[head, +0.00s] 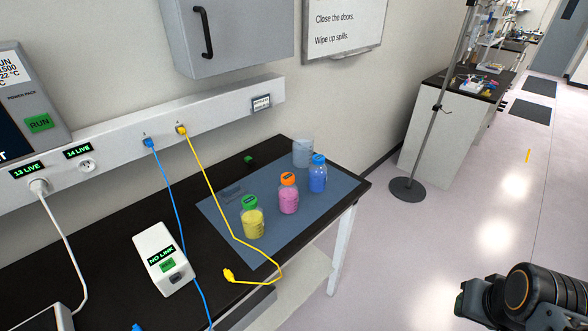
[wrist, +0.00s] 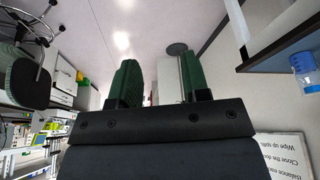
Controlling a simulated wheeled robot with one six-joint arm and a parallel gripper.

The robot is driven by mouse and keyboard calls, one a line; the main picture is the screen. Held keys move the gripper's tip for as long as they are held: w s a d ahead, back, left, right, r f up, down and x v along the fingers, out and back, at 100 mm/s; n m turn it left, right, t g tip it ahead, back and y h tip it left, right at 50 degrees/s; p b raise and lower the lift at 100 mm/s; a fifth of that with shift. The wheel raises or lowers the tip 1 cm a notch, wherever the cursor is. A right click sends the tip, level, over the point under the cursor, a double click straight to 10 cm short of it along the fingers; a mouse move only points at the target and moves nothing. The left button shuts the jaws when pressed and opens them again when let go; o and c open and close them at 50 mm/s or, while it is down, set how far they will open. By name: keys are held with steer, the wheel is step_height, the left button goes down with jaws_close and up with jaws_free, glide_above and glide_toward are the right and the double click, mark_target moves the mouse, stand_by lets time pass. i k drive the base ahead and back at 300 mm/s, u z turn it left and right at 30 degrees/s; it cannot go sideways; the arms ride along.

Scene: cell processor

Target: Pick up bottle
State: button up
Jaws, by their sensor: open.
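Three capped bottles stand upright on a blue-grey mat (head: 225,200) on the black bench. The nearest bottle is yellow with a green cap (head: 252,218). The middle bottle is pink with an orange cap (head: 288,195). The farthest bottle is blue with a blue cap (head: 318,174). A blue bottle-like thing (wrist: 303,62) also shows at the right edge of the wrist view. My gripper (wrist: 160,75) has two green fingers, spread apart with nothing between them. In the head view, my arm is at the lower right, over the floor and away from the bench.
A clear beaker (head: 303,152) stands behind the blue bottle. A yellow cable (head: 222,215) crosses the mat, its plug near the front edge. A white NO LINK box (head: 163,258) and a blue cable (head: 175,215) lie left. A pole stand (head: 411,188) rises right of the bench.

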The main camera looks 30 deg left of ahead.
mark_target(317, 172)
steer(key=u, duration=0.85)
steer(key=i, duration=0.75)
steer(key=u, duration=0.75)
steer(key=i, duration=0.45)
